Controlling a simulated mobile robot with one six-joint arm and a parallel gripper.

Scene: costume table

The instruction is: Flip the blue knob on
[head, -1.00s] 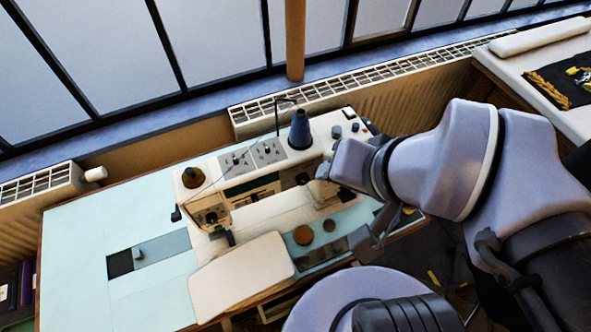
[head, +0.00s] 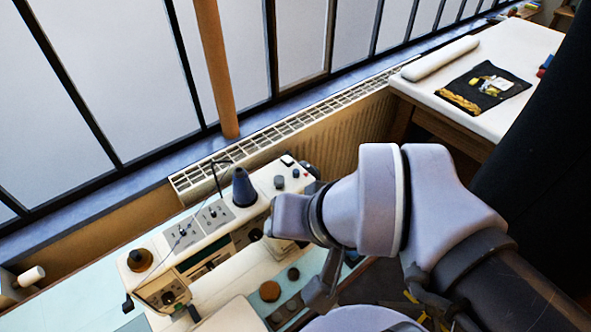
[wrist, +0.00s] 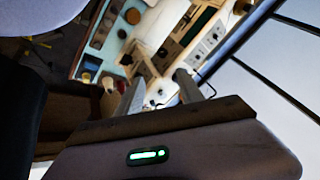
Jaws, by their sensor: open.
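A white sewing machine (head: 215,232) stands on the pale blue table at lower centre in the head view. A small dark blue-grey knob (head: 279,182) sits on its top, right of a blue thread cone (head: 244,190). I cannot tell for sure that this is the blue knob, or its setting. My gripper (wrist: 159,88) is open and empty in the wrist view, its two fingers pointing toward the sewing machine (wrist: 165,35). In the head view my wrist hangs over the right part of the machine and hides some of it.
A radiator (head: 345,135) runs along the window behind the machine. A white table (head: 525,50) with a black cloth (head: 483,88) stands at upper right. A brown round piece (head: 270,291) lies in front of the machine. A wooden post (head: 216,70) rises behind it.

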